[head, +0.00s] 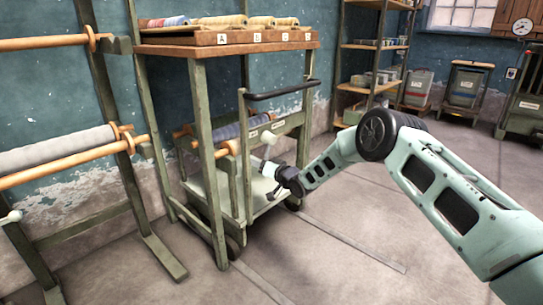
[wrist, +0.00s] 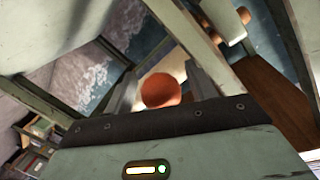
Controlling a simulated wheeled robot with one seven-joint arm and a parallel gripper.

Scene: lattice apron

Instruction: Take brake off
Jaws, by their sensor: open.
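A green wheeled cart (head: 238,192) with a black push handle (head: 283,90) stands under the wooden-topped rack. A lever with a pale round knob (head: 268,137) rises at its near side; I cannot tell for certain that it is the brake. My gripper (head: 270,183) is beside the cart's near side, low and close to the lever. In the wrist view my gripper (wrist: 161,72) is open, with a finger on each side of a round orange-red end (wrist: 161,91). I cannot tell whether this is a knob or a roller end, or whether the fingers touch it.
The rack's wooden top (head: 228,40) holds several rolls above labels. A grey roll on a stand (head: 60,150) is at the left. The floor (head: 330,225) in front is mostly clear.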

